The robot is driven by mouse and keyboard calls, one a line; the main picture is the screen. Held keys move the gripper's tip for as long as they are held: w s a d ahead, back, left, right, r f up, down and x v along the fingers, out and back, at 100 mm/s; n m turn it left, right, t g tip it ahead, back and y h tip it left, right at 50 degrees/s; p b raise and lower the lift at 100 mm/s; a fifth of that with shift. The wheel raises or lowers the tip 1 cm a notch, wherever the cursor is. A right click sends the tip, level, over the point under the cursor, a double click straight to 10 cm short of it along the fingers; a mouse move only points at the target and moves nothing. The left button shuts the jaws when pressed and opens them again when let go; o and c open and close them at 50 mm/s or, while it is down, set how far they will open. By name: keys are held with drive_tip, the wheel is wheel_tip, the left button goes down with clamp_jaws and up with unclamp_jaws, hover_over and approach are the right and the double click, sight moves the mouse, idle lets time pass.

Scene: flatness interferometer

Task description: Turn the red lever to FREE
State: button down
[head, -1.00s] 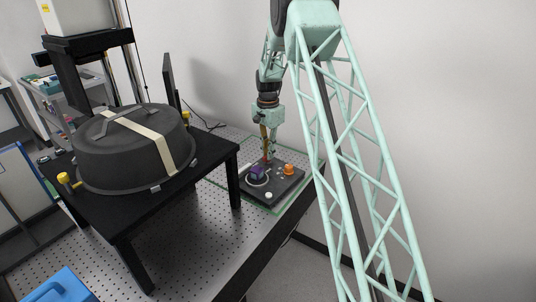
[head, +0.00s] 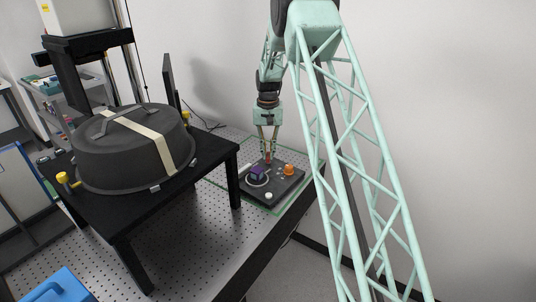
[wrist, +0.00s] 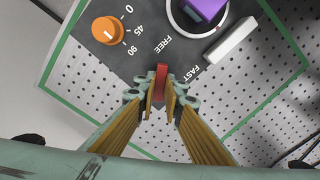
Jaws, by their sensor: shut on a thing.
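The red lever (wrist: 161,82) stands on the dark control panel (wrist: 88,45), between my fingertips in the wrist view. My gripper (wrist: 162,94) is shut on it, with one finger on each side; the gripper also shows in the head view (head: 268,158), upright over the back of the panel. The printed word FREE (wrist: 162,44) is just beyond the lever, and FAST (wrist: 189,73) is to its right. The lever's base is partly hidden, so I cannot tell its exact setting.
An orange knob (wrist: 107,30) with angle marks and a purple block (wrist: 206,7) in a pale ring are on the panel. A white bar (wrist: 231,40) lies near FAST. A black stand (head: 205,160) carrying a large dark drum (head: 95,155) is left of the panel.

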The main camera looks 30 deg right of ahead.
sight(268, 155)
drive_tip(key=shift+n, duration=0.6)
drive_tip(key=c, duration=2.7)
unclamp_jaws()
drive_tip(key=shift+r, duration=0.1)
drive_tip(key=shift+r, duration=5.95)
